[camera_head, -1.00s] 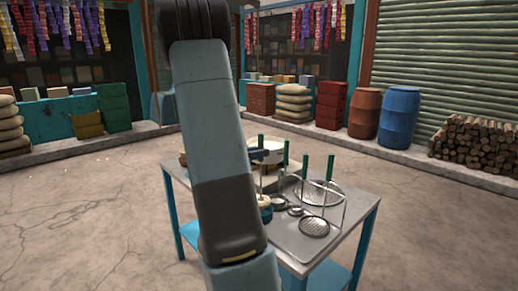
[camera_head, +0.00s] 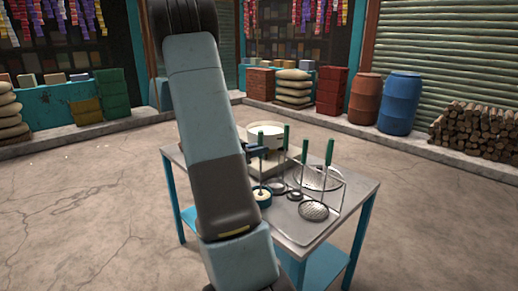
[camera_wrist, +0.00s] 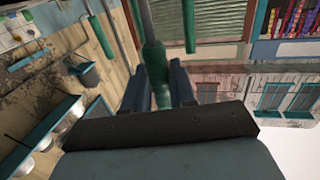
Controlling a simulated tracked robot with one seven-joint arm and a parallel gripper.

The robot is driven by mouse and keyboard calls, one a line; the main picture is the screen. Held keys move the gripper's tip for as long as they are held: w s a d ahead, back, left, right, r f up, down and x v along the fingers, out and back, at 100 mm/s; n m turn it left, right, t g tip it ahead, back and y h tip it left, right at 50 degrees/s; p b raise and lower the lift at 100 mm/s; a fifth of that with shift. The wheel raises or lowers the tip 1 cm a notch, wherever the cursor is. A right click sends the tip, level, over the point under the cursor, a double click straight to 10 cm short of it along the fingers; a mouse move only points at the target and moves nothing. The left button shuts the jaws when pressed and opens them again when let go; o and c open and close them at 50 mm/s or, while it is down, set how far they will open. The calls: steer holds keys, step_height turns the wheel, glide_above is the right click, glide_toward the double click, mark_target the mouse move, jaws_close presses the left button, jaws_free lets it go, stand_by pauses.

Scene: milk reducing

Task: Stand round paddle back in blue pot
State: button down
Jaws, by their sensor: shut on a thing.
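In the head view, my gripper (camera_head: 257,152) shows partly beside my arm, above the metal table. In the wrist view, its jaws (camera_wrist: 156,85) are shut on a green handle (camera_wrist: 153,58) with a metal rod beyond it. This looks like the round paddle, roughly upright in the head view. A small round blue-teal vessel with a cream inside, seemingly the blue pot (camera_head: 262,197), stands below it on the table. The rod's lower end is at or over this pot; I cannot tell whether it is inside. The paddle's round end is not clear.
A wire rack to the right holds ladles and strainers with green handles (camera_head: 329,153). A perforated skimmer (camera_head: 313,210) is at the front. A white pan (camera_head: 265,133) stands behind. The table (camera_head: 350,203) has free room at its right; the floor around it is clear.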

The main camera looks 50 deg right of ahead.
steer(key=c, duration=0.8)
jaws_free()
steer(key=shift+c, duration=0.2)
steer(key=shift+a, duration=0.1)
steer(key=v, duration=1.3)
steer(key=shift+w+a, duration=0.15)
steer(key=shift+a, duration=0.15)
steer(key=v, duration=0.9)
steer(key=shift+w+d+r, duration=0.1)
steer(key=shift+r, duration=0.05)
